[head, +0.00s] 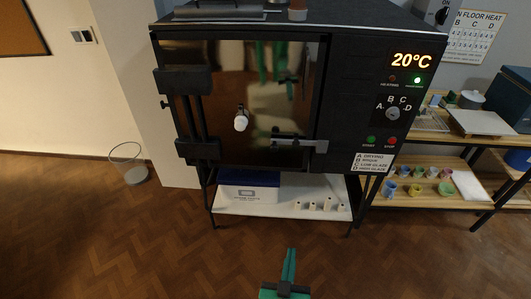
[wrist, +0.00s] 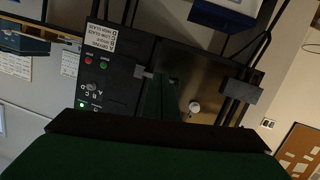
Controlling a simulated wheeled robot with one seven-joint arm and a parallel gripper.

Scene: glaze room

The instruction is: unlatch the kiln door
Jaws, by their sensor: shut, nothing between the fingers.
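The black kiln (head: 352,75) stands ahead with its dark, shiny door (head: 215,65) closed against the front. A latch bar (head: 300,143) lies level across the door's right edge, low down, reaching the kiln's body. A white knob (head: 241,123) sits on the door left of the latch. The wrist view shows the kiln upside down, with the latch (wrist: 143,72) and the knob (wrist: 195,107) beyond my fingers. My green gripper (head: 290,252) is shut and empty, low in front of the kiln and apart from it. Its fingers (wrist: 160,96) partly cover the door in the wrist view.
The control panel (head: 392,113) right of the door reads 20°C. Hinges (head: 183,80) are on the door's left. A white shelf (head: 282,198) below holds a blue-and-white box (head: 249,190) and small white pieces. A wooden rack (head: 440,149) stands right. The floor (head: 150,240) in front is clear.

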